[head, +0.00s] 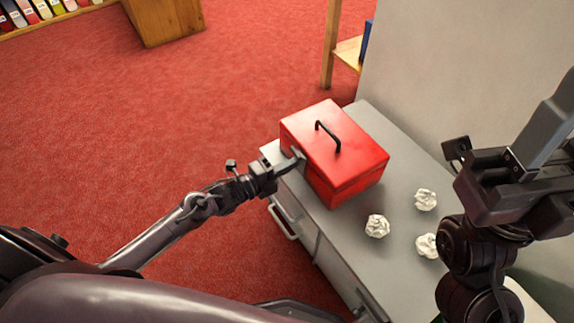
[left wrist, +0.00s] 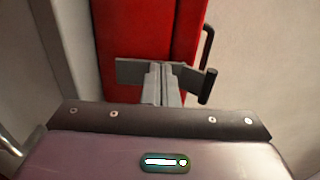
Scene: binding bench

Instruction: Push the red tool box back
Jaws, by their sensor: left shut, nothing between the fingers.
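The red tool box (head: 335,150) sits on a grey cabinet top, lid shut, with a black handle (head: 328,135) on the lid. My left gripper (head: 298,158) is shut and empty, its tips at the left side of the box. In the left wrist view, the shut fingers (left wrist: 165,82) stand in front of the red box (left wrist: 140,30). The fingertips look against the box or very close to it; I cannot tell which. My right gripper (head: 480,165) is above the cabinet's right side, away from the box; its finger state is unclear.
Several crumpled white paper balls (head: 377,226) lie on the grey cabinet (head: 330,232) near the box. A pale wall (head: 455,70) stands behind the cabinet. A wooden shelf (head: 347,52) is beyond it. Red carpet lies to the left.

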